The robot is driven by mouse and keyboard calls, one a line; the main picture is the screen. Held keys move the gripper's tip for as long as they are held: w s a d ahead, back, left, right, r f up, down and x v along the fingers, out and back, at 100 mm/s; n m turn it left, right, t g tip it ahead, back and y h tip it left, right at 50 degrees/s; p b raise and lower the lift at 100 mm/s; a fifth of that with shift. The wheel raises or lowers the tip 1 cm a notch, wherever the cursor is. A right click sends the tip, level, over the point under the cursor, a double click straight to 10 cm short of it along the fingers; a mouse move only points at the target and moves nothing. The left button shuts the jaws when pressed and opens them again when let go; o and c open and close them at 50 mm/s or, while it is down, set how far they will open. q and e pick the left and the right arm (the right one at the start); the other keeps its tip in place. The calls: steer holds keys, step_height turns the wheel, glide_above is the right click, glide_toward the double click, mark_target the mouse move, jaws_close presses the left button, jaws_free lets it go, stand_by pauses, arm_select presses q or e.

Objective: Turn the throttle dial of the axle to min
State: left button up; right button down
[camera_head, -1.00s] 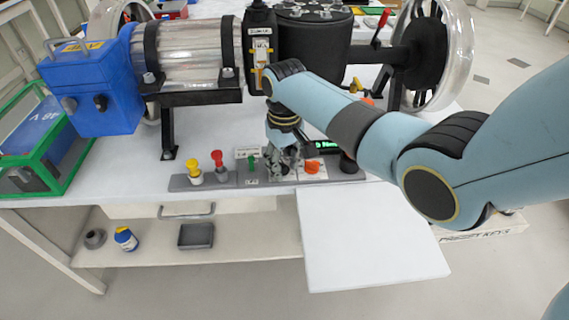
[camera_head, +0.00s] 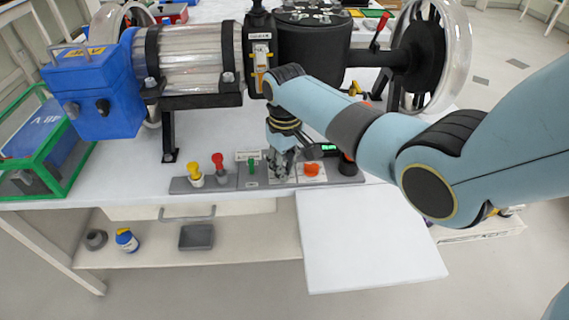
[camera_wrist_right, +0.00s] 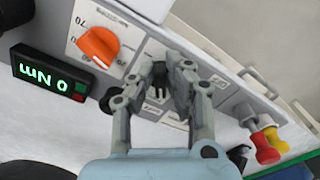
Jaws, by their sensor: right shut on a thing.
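A grey control panel (camera_head: 230,180) runs along the front edge of the bench. My right gripper (camera_head: 281,172) reaches down onto it, between a green lever (camera_head: 251,166) and an orange dial (camera_head: 312,169). In the right wrist view its fingers (camera_wrist_right: 168,78) are shut on a small dark knob (camera_wrist_right: 160,94), mostly hidden between them. I take this knob for the throttle dial, but its pointer and marks cannot be read. The orange dial (camera_wrist_right: 98,45) has a numbered scale and stands apart from the fingers. My left gripper is not in view.
A display (camera_wrist_right: 45,75) with green digits reading 0 Nm sits beside the orange dial. Yellow (camera_head: 195,174) and red (camera_head: 218,166) knobs stand at the panel's left. The blue-ended machine (camera_head: 195,55) is behind. A white board (camera_head: 370,240) juts out in front.

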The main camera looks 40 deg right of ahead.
steer(key=n+p, duration=0.2)
steer(key=n, duration=0.1)
steer(key=shift+d+r, duration=0.1)
steer(key=shift+d, duration=0.1)
steer(key=n, duration=0.2)
steer(key=n+p, duration=0.1)
steer(key=n, duration=0.1)
steer(key=shift+w+d+n+p, duration=0.2)
steer(key=shift+n+p, duration=0.1)
steer(key=shift+n, duration=0.1)
steer(key=n, duration=0.4)
steer(key=shift+w+d+n+p, duration=0.15)
steer(key=shift+n+p, duration=0.15)
steer(key=shift+p, duration=0.05)
steer(key=shift+w+n, duration=0.15)
steer(key=shift+n, duration=1)
steer(key=shift+w+n, duration=0.1)
steer(key=shift+n, duration=1.05)
steer(key=c, duration=1.3)
jaws_free()
steer(key=shift+c, duration=0.2)
